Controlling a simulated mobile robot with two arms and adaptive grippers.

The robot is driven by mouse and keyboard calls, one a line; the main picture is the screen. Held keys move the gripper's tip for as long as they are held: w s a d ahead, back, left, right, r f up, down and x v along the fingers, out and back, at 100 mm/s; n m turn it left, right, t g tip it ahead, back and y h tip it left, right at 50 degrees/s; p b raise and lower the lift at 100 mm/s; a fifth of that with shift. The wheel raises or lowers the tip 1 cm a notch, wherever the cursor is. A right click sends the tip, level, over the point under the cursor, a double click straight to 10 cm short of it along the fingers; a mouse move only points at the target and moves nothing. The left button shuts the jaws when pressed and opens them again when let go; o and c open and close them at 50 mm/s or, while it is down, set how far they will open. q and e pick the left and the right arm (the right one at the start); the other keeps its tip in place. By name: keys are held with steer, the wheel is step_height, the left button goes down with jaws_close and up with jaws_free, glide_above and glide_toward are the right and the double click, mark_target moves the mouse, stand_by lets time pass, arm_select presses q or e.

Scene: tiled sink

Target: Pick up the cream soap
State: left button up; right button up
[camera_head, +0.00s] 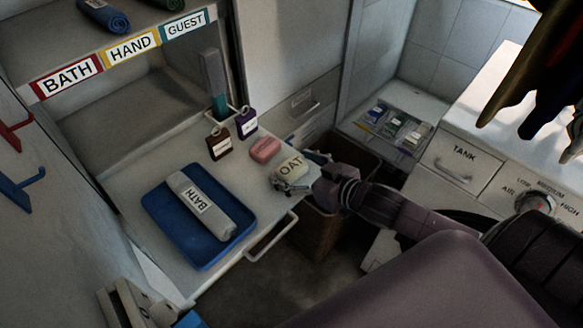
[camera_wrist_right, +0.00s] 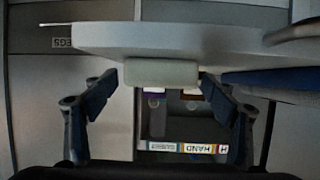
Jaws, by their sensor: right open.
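The cream soap (camera_head: 290,168), a pale rounded bar marked OAT, sits at the right edge of the white counter. In the right wrist view the cream soap (camera_wrist_right: 162,73) shows as a pale block at the counter edge, between the fingertips. My right gripper (camera_head: 303,172) reaches in from the right at the soap. In the wrist view my right gripper (camera_wrist_right: 158,80) is open, one finger to each side of the soap with small gaps visible. The soap's far side is hidden there.
A pink soap (camera_head: 265,149) lies close beside the cream one. A counter rail (camera_head: 272,240) juts out at the front.

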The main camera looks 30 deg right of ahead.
mark_target(292, 166)
steer(key=shift+w+a+f, duration=0.1)
steer(key=shift+w+a, duration=0.05)
steer(key=shift+w, duration=0.15)
steer(key=shift+c, duration=0.4)
steer(key=c, duration=1.3)
steer(key=shift+r+p, duration=0.65)
steer(key=shift+r, duration=9.4)
